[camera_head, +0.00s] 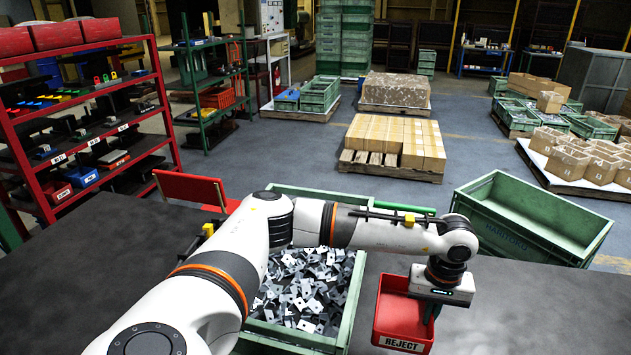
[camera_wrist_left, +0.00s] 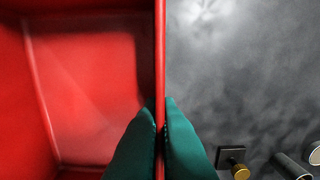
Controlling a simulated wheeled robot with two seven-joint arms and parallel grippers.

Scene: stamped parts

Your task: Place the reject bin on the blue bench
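The red reject bin (camera_head: 388,312), with a white "REJECT" label on its front, is at the dark table's front, right of the green crate of parts. It looks empty inside in the left wrist view (camera_wrist_left: 85,85). My left gripper (camera_head: 431,308) reaches down over the bin's right side. In the left wrist view, its two green fingers (camera_wrist_left: 160,112) are shut on the bin's thin wall, one on each side. Whether the bin touches the table is unclear. A blue bench (camera_head: 485,69) with small items stands far back at the right. My right gripper is out of view.
A green crate (camera_head: 348,325) full of grey stamped parts stands left of the bin. An empty green crate (camera_head: 520,225) is behind it at the right. Red racks (camera_head: 165,85), pallets with cartons (camera_head: 395,175) and green crates stand on the floor behind the dark table (camera_head: 520,315).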

